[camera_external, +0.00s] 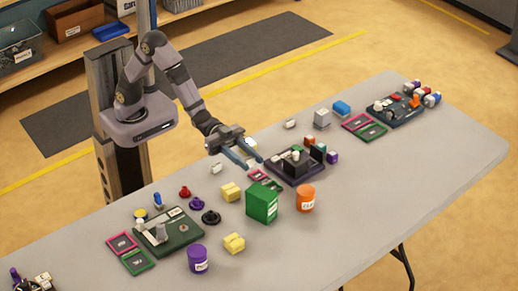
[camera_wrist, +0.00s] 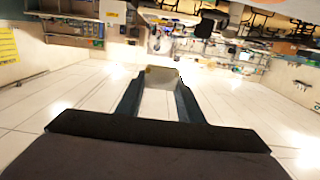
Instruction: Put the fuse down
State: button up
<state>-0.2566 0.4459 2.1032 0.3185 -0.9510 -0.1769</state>
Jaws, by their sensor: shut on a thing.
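My gripper (camera_external: 253,161) is above the table's back half, left of the dark purple tray with upright pieces. In the wrist view, its fingers are shut on a small pale piece with a yellowish end (camera_wrist: 163,76), taken as the fuse. It sits between the fingertips, with nothing seen beneath it.
The dark purple tray (camera_external: 284,175) is just right of my gripper. A green box (camera_external: 262,203), an orange tub (camera_external: 305,198) and a yellow block (camera_external: 231,192) stand in front. Grey table (camera_external: 390,200) is clear at the front right.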

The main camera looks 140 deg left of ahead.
aim_at(262, 192)
jog(key=b, duration=0.1)
jog(key=w+a+b, duration=0.1)
jog(key=b, duration=0.1)
jog(key=shift+w+a+f, duration=0.2)
jog(key=shift+w+f, duration=0.05)
jog(key=shift+w, duration=0.05)
jog(key=shift+w+a+f+b, duration=0.25)
jog(key=shift+f+b, duration=0.1)
jog(key=shift+f, duration=1.2)
jog(key=shift+w+a+f+b, duration=0.15)
jog(key=shift+a+f+b, duration=0.2)
jog(key=shift+f, duration=1.15)
jog(key=shift+w+a+f+b, duration=0.2)
jog(key=shift+f+b, duration=0.15)
jog(key=shift+f, duration=1.2)
jog(key=shift+f, duration=0.2)
jog(key=o, duration=1.1)
jog(key=shift+r, duration=0.1)
